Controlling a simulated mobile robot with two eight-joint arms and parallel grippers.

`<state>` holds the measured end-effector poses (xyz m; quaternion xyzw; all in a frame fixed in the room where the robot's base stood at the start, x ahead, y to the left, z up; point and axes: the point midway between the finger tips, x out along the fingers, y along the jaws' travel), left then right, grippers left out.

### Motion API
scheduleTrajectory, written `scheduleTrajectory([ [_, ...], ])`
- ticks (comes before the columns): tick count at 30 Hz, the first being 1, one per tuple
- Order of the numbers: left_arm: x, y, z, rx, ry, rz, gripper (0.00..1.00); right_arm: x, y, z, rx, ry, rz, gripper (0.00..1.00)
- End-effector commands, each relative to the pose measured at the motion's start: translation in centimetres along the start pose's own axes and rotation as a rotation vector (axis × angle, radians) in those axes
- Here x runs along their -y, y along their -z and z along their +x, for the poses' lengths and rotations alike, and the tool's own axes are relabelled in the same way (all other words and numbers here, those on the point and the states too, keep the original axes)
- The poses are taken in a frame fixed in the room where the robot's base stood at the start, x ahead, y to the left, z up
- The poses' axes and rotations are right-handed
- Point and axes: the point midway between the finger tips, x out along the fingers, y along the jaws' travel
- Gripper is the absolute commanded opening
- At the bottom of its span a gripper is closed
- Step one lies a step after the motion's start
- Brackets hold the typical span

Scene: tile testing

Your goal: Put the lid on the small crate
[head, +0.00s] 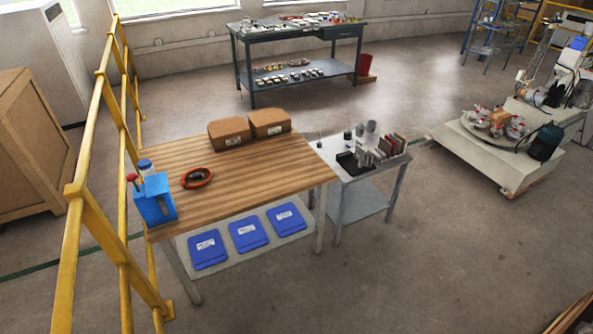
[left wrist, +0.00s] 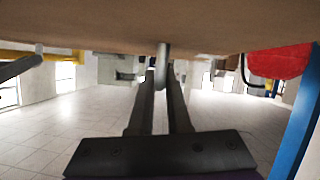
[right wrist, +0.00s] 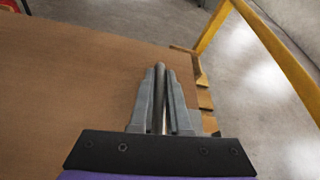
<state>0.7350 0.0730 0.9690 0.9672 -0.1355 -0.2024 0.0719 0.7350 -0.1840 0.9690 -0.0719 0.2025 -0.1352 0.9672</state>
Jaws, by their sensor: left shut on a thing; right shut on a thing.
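My left gripper (left wrist: 162,75) is shut on a grey bar (left wrist: 163,55) close against a brown panel (left wrist: 90,25) that fills the top of the left wrist view. My right gripper (right wrist: 160,75) is shut on a similar grey bar (right wrist: 160,92), over a broad flat brown panel (right wrist: 70,90) in the right wrist view. I cannot tell whether both views show one panel, or whether it is the lid. A brown wooden crate (head: 25,150) stands at the left edge of the head view; I cannot tell if it is the small crate. Neither gripper shows in the head view.
A yellow railing (head: 75,190) runs between the crate and a wooden-topped workbench (head: 240,185); it looks close to the panel in the right wrist view (right wrist: 275,50). A red object (left wrist: 280,62) and a blue upright edge (left wrist: 305,120) are at right in the left wrist view.

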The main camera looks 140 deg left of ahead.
Motion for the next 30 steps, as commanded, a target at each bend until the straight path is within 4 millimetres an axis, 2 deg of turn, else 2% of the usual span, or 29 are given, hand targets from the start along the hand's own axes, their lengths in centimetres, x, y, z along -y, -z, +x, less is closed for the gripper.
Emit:
scheduleTrajectory([
  [21,0.0,-1.2,0.5,0.0,-0.004,-0.001,0.0,-0.6,1.1,0.4,0.003,-0.006,0.0,0.0],
  [22,0.0,-1.2,0.5,0.0,-0.004,-0.001,0.17,-0.6,1.1,0.4,0.003,-0.006,0.0,0.17],
  [26,0.1,-1.2,0.5,0.0,-0.003,-0.001,0.4,-0.5,1.1,0.4,0.003,-0.004,0.0,0.4],
  [30,0.1,-1.2,0.5,0.0,-0.002,0.0,0.4,-0.4,1.2,0.5,0.002,-0.003,0.0,0.4],
])
